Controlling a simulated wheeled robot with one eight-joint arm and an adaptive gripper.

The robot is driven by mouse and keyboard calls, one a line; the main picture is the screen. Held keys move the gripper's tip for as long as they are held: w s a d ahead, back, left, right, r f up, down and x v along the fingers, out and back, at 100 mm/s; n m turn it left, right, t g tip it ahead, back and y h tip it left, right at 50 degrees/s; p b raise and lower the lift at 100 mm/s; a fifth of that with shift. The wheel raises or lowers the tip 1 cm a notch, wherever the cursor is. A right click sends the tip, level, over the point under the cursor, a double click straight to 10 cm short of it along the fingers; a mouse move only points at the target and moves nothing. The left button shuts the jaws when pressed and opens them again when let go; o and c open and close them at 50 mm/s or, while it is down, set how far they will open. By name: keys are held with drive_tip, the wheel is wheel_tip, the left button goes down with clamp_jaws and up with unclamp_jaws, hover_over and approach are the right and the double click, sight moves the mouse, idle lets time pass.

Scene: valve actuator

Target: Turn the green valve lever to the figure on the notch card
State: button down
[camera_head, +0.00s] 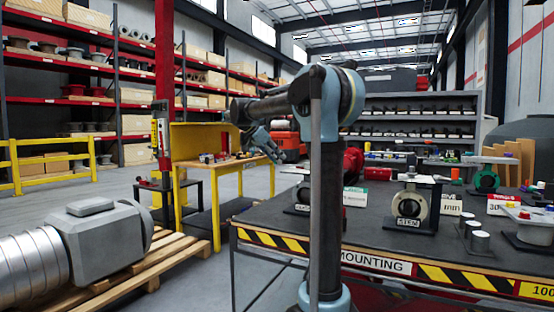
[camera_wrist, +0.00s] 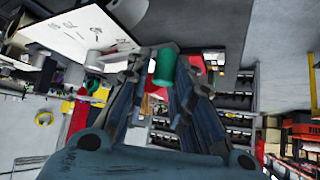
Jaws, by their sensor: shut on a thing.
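My gripper (camera_head: 275,155) shows left of my upright arm in the camera_head view, raised above floor level and turned partly away. In the camera_wrist view its two blue-grey fingers (camera_wrist: 163,72) are shut on a green cylindrical grip (camera_wrist: 164,66), which looks like the end of the green lever. The rest of the lever is hidden there, and I cannot tell its angle. In the camera_head view the lever is not clear behind my arm. A white card with a green stripe (camera_head: 355,197) stands on the table right of my arm; I cannot read a notch figure on it.
The dark mounting table (camera_head: 370,235) has a striped front edge. It carries a pale valve (camera_head: 410,203), a green valve body (camera_head: 487,178), cards and short metal posts. A pallet (camera_head: 165,262) with a grey machine stands left. A yellow workbench (camera_head: 225,167) is behind; open floor lies between.

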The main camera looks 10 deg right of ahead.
drive_tip(key=shift+s+a+f+n+t+y, duration=0.15)
drive_tip(key=shift+s+a+n+t, duration=0.15)
drive_tip(key=shift+s+n, duration=0.15)
drive_tip(key=shift+s+a+f+n+t+y, duration=0.1)
drive_tip(key=shift+s+a+n+t+y, duration=0.05)
drive_tip(key=shift+s+n+t, duration=0.25)
drive_tip(key=c, duration=1.5)
unclamp_jaws()
drive_tip(key=v, duration=1.1)
drive_tip(key=shift+w+a+r, duration=0.1)
drive_tip(key=shift+a+r, duration=0.25)
